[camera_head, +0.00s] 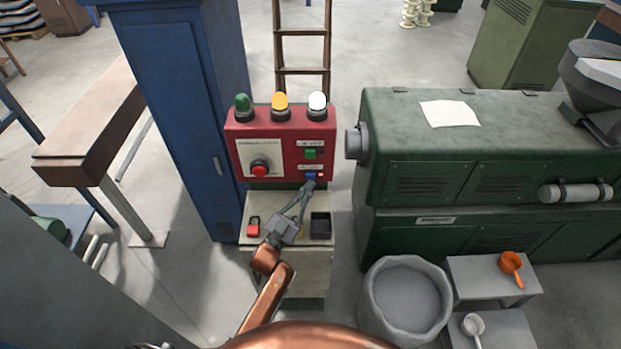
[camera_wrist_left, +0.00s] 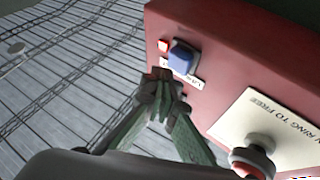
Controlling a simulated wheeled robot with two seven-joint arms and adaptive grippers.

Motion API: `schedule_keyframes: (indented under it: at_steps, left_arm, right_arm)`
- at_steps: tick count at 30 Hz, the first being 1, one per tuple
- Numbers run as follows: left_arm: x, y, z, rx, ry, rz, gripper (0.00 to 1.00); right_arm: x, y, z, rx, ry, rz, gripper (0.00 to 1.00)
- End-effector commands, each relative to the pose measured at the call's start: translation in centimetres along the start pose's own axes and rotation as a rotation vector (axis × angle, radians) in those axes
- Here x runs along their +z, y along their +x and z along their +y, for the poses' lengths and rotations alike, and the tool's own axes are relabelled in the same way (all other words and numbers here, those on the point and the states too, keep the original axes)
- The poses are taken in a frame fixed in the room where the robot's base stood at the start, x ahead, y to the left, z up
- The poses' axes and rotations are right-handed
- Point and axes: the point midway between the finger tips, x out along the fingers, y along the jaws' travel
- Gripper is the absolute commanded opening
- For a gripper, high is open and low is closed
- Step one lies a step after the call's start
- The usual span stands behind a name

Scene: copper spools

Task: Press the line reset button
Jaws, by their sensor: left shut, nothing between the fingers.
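A red control box (camera_head: 315,139) stands ahead. On its lower right front is a square blue button (camera_head: 310,176) with a small lit red lamp (camera_head: 320,177) beside it. The blue button (camera_wrist_left: 181,58) and the lamp (camera_wrist_left: 163,45) also show in the left wrist view; the label by the button is partly hidden behind my fingers. My left gripper (camera_head: 306,188) is shut and empty, its tips close to the blue button. In the left wrist view its tips (camera_wrist_left: 160,85) overlap the label; I cannot tell whether they touch. My right gripper is out of view.
A green button (camera_head: 310,154) sits above the blue one, and a red mushroom button (camera_head: 260,168) is at left. Three lamps top the box. A blue column (camera_head: 172,100) stands left, a green machine (camera_head: 470,170) right. A ledge (camera_head: 287,228) is below.

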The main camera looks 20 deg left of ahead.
Motion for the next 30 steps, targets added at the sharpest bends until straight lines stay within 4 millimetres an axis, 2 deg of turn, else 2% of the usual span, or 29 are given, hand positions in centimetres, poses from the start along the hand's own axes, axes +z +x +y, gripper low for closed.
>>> schedule_keyframes:
  at_steps: [30]
  left_arm:
    - [0.6,0.83,-0.67,0.0,0.0,0.0,0.0]
  right_arm:
    - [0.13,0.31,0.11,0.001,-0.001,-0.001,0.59]
